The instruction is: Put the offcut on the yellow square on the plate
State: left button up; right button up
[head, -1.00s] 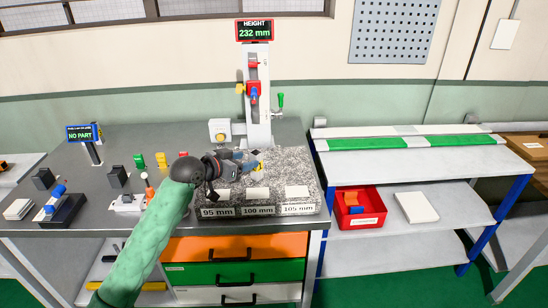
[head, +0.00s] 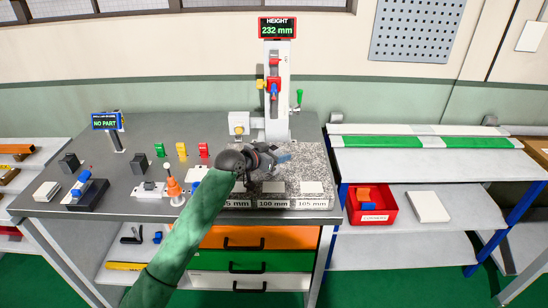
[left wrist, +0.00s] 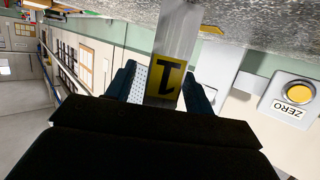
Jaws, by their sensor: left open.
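My left gripper (head: 284,158) is over the speckled grey plate (head: 315,170), near its middle. In the left wrist view its two dark fingers (left wrist: 160,92) are open. A yellow patch (left wrist: 210,30), perhaps the yellow square, shows on the plate beside the bar. In the head view my gripper hides the offcut and the yellow patch. My right gripper is not in view.
The height gauge column (head: 278,90) stands behind the plate, its display reading 232 mm. A white box with a yellow ZERO button (head: 239,128) stands to its left. White pads labelled by length line the plate's front. A red bin (head: 370,205) is on the right shelf.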

pick_arm(q)
jog(key=shift+w+d, duration=0.15)
grip_shut()
dwell(0.4)
